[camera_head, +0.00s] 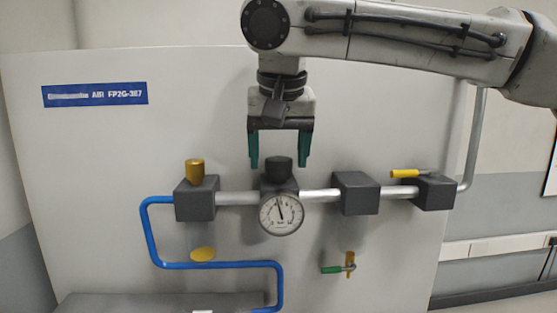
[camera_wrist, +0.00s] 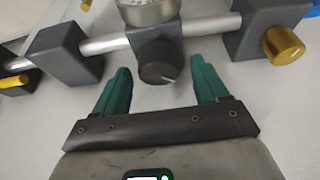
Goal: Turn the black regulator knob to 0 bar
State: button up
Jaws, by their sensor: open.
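The black regulator knob (camera_head: 280,169) stands on top of a dark block in the middle of the pipe. It also shows in the wrist view (camera_wrist: 159,63), with a light mark on its face. A round white pressure gauge (camera_head: 282,213) sits on the front of that block, its needle pointing nearly straight up; its numbers are too small to read. My gripper (camera_head: 280,163) is open and points down, with its green fingers on either side of the knob. In the wrist view a gap shows between the knob and each finger (camera_wrist: 160,88).
A brass knob (camera_head: 195,171) stands on the left block, with a blue hose (camera_head: 215,265) below. A bare dark block (camera_head: 356,193) and a yellow-handled valve (camera_head: 405,174) are to the right.

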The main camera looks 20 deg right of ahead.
jog(key=shift+f, duration=0.15)
jog(key=c, duration=1.1)
